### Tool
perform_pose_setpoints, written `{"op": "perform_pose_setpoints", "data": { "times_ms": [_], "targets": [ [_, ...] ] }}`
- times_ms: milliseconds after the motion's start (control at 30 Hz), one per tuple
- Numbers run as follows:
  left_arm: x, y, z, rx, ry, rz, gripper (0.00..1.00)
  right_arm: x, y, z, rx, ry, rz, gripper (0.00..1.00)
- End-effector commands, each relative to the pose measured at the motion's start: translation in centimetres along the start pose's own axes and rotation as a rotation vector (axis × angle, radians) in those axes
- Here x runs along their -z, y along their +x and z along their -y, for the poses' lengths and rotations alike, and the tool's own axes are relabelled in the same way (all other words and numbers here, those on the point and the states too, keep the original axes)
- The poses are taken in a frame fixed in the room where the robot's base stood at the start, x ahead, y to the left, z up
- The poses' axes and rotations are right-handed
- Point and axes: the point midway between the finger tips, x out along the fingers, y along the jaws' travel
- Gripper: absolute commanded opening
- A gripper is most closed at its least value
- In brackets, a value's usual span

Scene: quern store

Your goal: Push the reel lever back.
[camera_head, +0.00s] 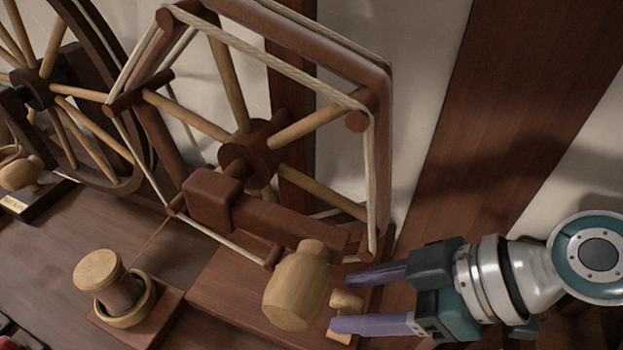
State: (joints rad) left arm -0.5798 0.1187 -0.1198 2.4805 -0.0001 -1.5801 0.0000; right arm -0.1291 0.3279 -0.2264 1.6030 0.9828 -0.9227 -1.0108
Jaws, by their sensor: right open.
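The reel (378,150) is a dark wooden frame wound with pale cord, with pale spokes, standing against the wall. A dark arm (290,222) crosses in front of its hub. A large pale wooden knob (297,288) is below that arm, and a smaller pale knob (347,300) stands to its right near a pale plate. I cannot tell which knob is the reel lever's handle. My right gripper (341,303) comes in from the right, open, its two purple fingers on either side of the small knob; contact is unclear. My left gripper is not in view.
A spoked wheel (120,95) stands at the left, with another pale knob (20,173) and a labelled base near it. A pale-topped spool (100,270) sits on a small block in front. The dark table (50,250) is bare between them.

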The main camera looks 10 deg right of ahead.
Motion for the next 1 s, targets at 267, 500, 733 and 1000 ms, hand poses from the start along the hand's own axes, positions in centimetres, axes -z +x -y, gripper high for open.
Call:
{"op": "perform_pose_setpoints", "data": {
  "times_ms": [267, 500, 733, 1000],
  "targets": [
    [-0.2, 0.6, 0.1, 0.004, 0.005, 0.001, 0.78, 0.0, 2.1, 0.0, -0.001, -0.001, 0.0, 0.57],
    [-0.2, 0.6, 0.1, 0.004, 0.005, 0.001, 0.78, 0.0, 2.1, 0.0, -0.001, -0.001, 0.001, 0.54],
    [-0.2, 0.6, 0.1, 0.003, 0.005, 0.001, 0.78, 0.0, 2.1, 0.0, -0.001, 0.0, 0.001, 0.28],
    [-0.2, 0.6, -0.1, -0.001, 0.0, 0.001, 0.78, -0.1, 2.0, -0.1, -0.002, -0.001, 0.001, 0.0]
  ]
}}
